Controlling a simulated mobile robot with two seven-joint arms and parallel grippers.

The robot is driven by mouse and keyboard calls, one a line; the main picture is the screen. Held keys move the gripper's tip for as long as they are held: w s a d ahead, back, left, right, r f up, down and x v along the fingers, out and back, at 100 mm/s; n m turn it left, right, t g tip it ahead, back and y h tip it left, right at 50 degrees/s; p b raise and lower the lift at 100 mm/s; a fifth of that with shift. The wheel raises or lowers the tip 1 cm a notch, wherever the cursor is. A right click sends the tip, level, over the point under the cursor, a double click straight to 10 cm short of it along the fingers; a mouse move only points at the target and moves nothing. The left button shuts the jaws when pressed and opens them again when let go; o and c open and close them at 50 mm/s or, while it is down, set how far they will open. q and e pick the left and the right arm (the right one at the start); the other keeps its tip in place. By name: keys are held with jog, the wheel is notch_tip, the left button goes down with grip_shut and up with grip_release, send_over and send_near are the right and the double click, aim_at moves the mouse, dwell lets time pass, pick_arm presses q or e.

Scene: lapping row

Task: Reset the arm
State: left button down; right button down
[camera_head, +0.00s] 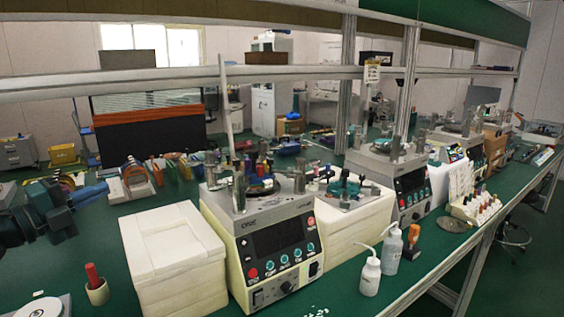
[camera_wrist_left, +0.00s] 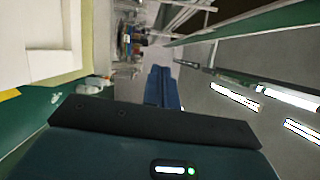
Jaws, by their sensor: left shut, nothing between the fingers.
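My left gripper (camera_head: 102,188) comes in from the left edge in the head view, at the end of a dark teal arm. Its blue fingers point right and are shut with nothing between them. It hangs over the green bench, left of the white foam boxes and in front of the rack of coloured items, apart from both as far as I can tell. In the left wrist view the shut blue fingers (camera_wrist_left: 166,72) show beyond the dark gripper body. My right gripper is not in view.
A white box stack (camera_head: 165,250) stands beside a lapping machine (camera_head: 270,245) with a control panel. Two white bottles (camera_head: 371,275) stand near the front edge of the green bench (camera_head: 435,262). A red-handled item in a cup (camera_head: 97,290) stands at lower left. Shelf posts rise behind.

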pick_arm(q)
jog(key=d+f+n, duration=0.4)
jog(key=d+f, duration=0.2)
jog(key=f, duration=0.3)
jog(key=s+d+f+n+y, duration=0.2)
jog(key=s+d+f+n, duration=0.2)
jog(key=f, duration=0.3)
jog(key=s+d+f+n+g+y+p, duration=0.1)
jog(key=s+d+f+n, duration=0.3)
jog(key=f, duration=0.4)
jog(key=s+d+f+n+y, duration=0.3)
jog(key=s+d+f+n, duration=0.1)
jog(key=s+f+n, duration=0.1)
jog(key=shift+s+d+f+n+g+p, duration=0.2)
jog(key=shift+s+f, duration=0.25)
jog(key=shift+f, duration=0.25)
jog(key=shift+s+d+f+n+g+p, duration=0.1)
jog(key=shift+s+f+g, duration=0.1)
jog(key=shift+s+f, duration=0.35)
jog(key=s+d+f+n+g, duration=0.3)
jog(key=s+d+f, duration=0.3)
jog(key=s, duration=0.4)
jog(key=shift+s+d+n+g, duration=0.4)
jog(key=shift+n, duration=0.3)
